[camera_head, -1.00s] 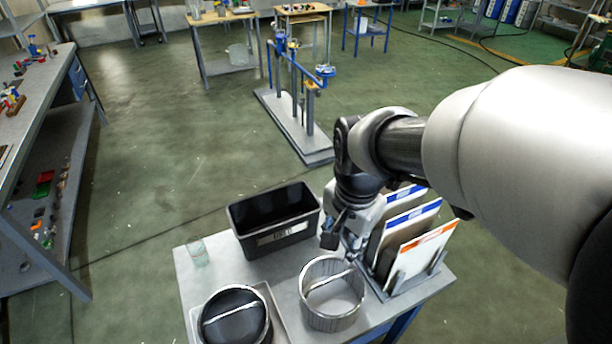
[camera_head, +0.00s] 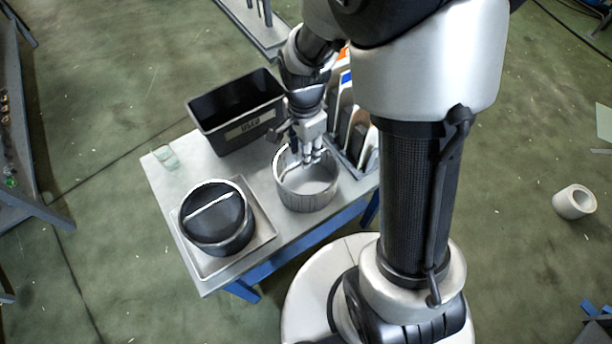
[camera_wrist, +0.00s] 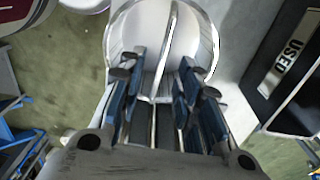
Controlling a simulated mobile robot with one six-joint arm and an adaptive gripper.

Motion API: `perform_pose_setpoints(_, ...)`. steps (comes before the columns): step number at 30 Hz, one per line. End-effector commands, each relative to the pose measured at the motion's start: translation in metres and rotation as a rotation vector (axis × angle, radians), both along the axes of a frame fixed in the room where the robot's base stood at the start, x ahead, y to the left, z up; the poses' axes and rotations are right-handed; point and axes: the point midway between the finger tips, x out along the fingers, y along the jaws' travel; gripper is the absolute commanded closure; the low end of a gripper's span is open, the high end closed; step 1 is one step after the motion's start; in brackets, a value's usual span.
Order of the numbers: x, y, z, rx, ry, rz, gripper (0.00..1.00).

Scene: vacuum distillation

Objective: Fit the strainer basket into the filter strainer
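A light metal basket (camera_head: 308,198) with a bar handle stands on the small table, right of a dark basket. My gripper (camera_head: 312,158) points down over the light basket, at its back part. In the wrist view, the gripper (camera_wrist: 163,80) is open. Its fingers stand apart on either side of the basket's bar handle (camera_wrist: 167,45), with a gap visible to each side. The basket (camera_wrist: 205,28) lies beyond the fingertips. A dark basket (camera_head: 216,222) with a pale handle sits in a shallow tray (camera_head: 263,238) at left. I cannot make out the filter strainer.
A black bin marked USED (camera_head: 238,108) stands at the table's back. A small glass (camera_head: 166,157) stands at the back left corner. Upright boards in a rack (camera_head: 352,135) are close to the right of my gripper. A white roll (camera_head: 574,202) lies on the floor.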

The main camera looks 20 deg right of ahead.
Motion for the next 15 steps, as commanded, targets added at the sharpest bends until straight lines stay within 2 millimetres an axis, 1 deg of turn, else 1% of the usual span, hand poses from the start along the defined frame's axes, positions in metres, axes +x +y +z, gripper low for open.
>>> perform_pose_setpoints(1, 0.0, 0.0, -0.005, 0.0, 0.0, 0.0, 0.69)
perform_pose_setpoints(5, 0.0, -0.001, -0.01, 0.0, 0.0, 0.0, 0.69)
perform_pose_setpoints(8, 0.001, -0.002, -0.018, 0.0, 0.001, -0.001, 0.69)
perform_pose_setpoints(15, 0.004, -0.006, -0.054, -0.001, 0.002, 0.0, 0.69)
